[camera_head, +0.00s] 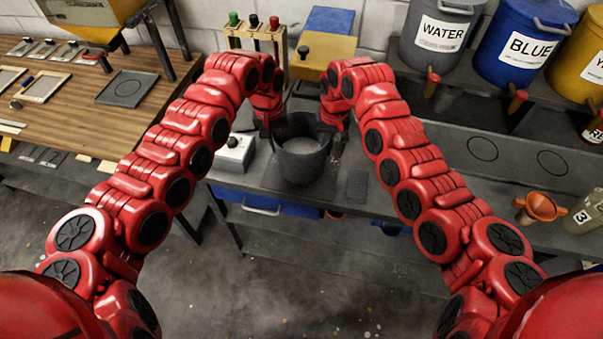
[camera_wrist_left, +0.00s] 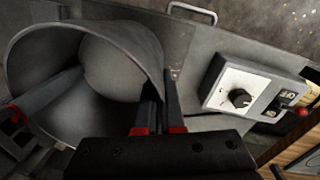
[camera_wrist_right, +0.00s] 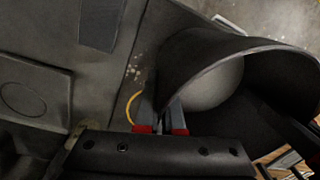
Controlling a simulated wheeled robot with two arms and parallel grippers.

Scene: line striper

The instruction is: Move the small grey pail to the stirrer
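The small grey pail (camera_head: 301,163) is upright between my two grippers at the middle bench, with lighter grey inside. My left gripper (camera_head: 273,128) has its fingers either side of the pail's left wall; the left wrist view shows the rim between the fingers (camera_wrist_left: 161,115). My right gripper (camera_head: 334,130) pinches the opposite wall, also seen in the right wrist view (camera_wrist_right: 162,118). I cannot tell whether the pail touches the surface below. A grey-white box with a black knob (camera_wrist_left: 240,97) stands left of the pail; I cannot tell whether it belongs to the stirrer.
Water (camera_head: 440,38) and blue (camera_head: 526,45) tanks stand back right. A yellow arc (camera_wrist_right: 131,106) marks the surface beside the pail. An orange funnel (camera_head: 540,207) is at right.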

